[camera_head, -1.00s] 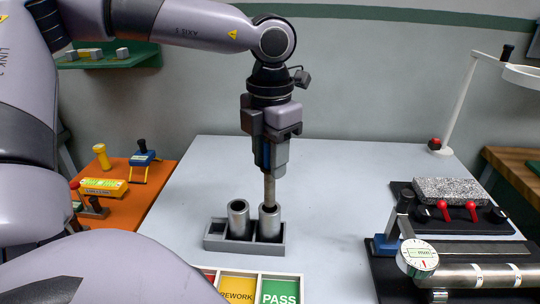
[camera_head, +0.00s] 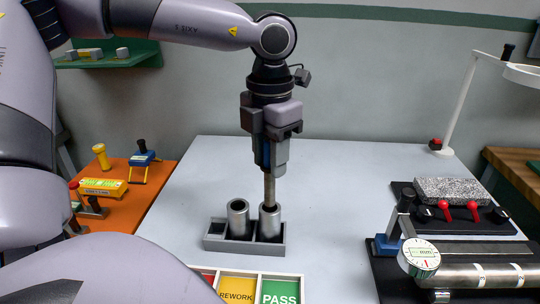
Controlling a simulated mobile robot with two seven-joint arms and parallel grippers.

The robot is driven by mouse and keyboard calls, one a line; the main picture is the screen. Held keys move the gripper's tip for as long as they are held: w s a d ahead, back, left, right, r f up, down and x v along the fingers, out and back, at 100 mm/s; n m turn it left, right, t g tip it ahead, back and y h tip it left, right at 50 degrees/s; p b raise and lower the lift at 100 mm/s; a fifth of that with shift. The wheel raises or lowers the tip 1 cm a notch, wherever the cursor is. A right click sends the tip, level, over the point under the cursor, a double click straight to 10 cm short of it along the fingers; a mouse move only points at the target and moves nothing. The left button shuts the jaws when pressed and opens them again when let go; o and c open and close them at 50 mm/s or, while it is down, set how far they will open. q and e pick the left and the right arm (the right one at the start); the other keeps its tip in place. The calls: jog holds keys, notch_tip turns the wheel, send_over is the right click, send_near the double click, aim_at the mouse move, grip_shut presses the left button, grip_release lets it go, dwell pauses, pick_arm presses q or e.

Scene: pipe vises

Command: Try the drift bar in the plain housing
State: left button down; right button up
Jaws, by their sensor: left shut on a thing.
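My left gripper (camera_head: 271,166) points straight down above the grey tray (camera_head: 216,243) and is shut on the drift bar (camera_head: 269,190), a slim upright metal rod. The bar's lower end meets the open top of the right-hand metal cylinder (camera_head: 269,225); how deep it sits inside is hidden. A second metal cylinder (camera_head: 238,220) stands upright in the tray just to the left, its bore open and empty-looking. I cannot tell from this view which cylinder is the plain housing. My right gripper is not in view.
Sorting bins with a yellow REWORK field (camera_head: 237,290) and a green PASS field (camera_head: 280,291) lie in front. A dial gauge (camera_head: 419,258) and a horizontal pipe (camera_head: 480,275) are at right. An orange table (camera_head: 118,208) stands left. The table behind the tray is clear.

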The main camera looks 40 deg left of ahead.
pick_arm(q)
jog(key=shift+f+b, duration=1.7)
jog(key=shift+b, duration=0.15)
dwell(1.7)
jog(key=c, duration=1.1)
grip_release()
jog(key=shift+o, duration=0.2)
